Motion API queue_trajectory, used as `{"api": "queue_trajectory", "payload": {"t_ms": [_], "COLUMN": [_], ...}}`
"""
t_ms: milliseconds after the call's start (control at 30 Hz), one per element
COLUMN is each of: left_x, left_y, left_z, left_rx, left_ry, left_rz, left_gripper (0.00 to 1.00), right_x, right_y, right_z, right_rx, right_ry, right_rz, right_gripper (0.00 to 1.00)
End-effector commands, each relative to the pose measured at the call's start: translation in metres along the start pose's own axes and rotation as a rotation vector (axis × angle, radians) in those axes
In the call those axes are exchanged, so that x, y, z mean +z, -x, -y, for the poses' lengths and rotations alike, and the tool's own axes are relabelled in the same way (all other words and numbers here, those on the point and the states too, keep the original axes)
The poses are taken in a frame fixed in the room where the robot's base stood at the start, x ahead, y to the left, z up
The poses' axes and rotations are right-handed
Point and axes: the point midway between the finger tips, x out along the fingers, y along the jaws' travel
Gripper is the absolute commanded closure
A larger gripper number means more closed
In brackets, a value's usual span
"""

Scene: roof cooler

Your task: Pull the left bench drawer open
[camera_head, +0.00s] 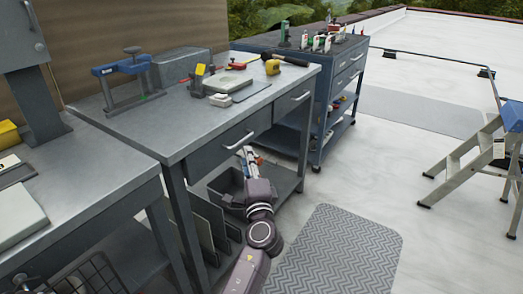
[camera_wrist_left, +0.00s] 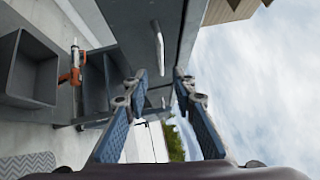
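The left bench drawer (camera_head: 221,147) is in the front of the grey metal bench and looks shut, its face flush with the bench front. Its pale bar handle (camera_head: 239,140) is to the upper left of my left gripper (camera_head: 250,157). The handle also shows in the left wrist view (camera_wrist_left: 158,47), beyond the fingertips and roughly in line with the gap between them. My left gripper (camera_wrist_left: 160,75) is open, with nothing between its blue-padded fingers. It looks apart from the handle. My right gripper is in neither view.
The right drawer's handle (camera_head: 300,96) is farther along the bench. A grey bin (camera_head: 227,184) stands below the left drawer, and an orange tool (camera_wrist_left: 74,66) shows near it. A grey mat (camera_head: 340,250) lies on the floor; a stepladder (camera_head: 470,150) stands at right.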

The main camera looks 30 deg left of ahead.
Motion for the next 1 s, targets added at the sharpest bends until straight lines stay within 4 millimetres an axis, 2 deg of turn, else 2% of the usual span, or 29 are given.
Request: {"api": "queue_trajectory", "payload": {"t_ms": [300,500,867,1000], "left_x": [0.001,0.001,0.001,0.000], "left_y": [-0.046,-0.070,-0.076,-0.076], "left_z": [0.002,0.001,0.001,0.001], "left_rx": [-0.003,-0.002,0.000,0.000], "left_ry": [-0.002,-0.001,0.000,0.000], "left_rz": [0.002,0.001,0.000,0.000], "left_gripper": [0.76,0.76,0.76,0.90], "right_x": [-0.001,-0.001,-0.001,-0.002], "right_y": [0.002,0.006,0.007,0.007], "right_z": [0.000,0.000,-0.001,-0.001], "right_rx": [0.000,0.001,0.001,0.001], "right_ry": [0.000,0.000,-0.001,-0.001], "right_rz": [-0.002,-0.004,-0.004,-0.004], "right_gripper": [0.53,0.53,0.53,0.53]}}
